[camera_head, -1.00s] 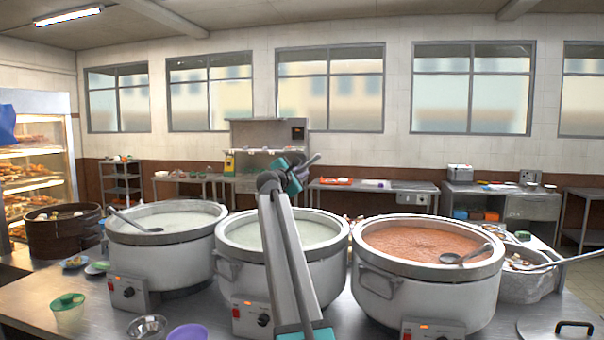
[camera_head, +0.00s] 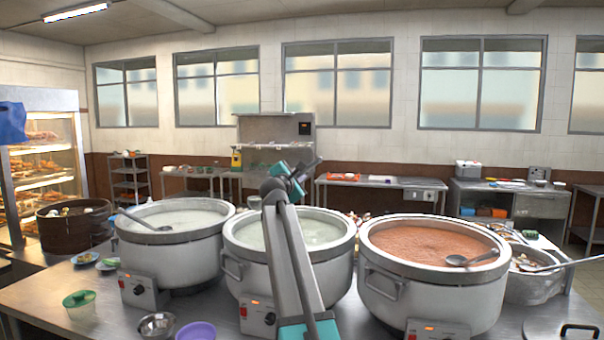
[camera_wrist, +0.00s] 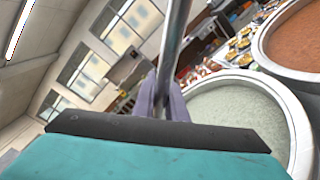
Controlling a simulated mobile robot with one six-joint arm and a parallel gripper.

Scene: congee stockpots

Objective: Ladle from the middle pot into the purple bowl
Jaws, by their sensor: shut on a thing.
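The middle pot (camera_head: 250,268) is white with a wide rim and holds pale congee (camera_head: 318,232). The purple bowl (camera_head: 196,332) sits at the front edge of the view, left of the middle pot, partly cut off. My gripper (camera_head: 294,180) is above the middle pot's far side, with my arm crossing in front of the pot. In the wrist view, my gripper (camera_wrist: 163,105) is shut on a metal ladle handle (camera_wrist: 174,45). The ladle's bowl is not visible, so its contents cannot be told. The middle pot also shows in the wrist view (camera_wrist: 292,105).
The left pot (camera_head: 165,262) holds pale congee and a ladle (camera_head: 146,223). The right pot (camera_head: 400,292) holds reddish congee and a ladle (camera_head: 470,258). A lid (camera_head: 565,335) lies front right.

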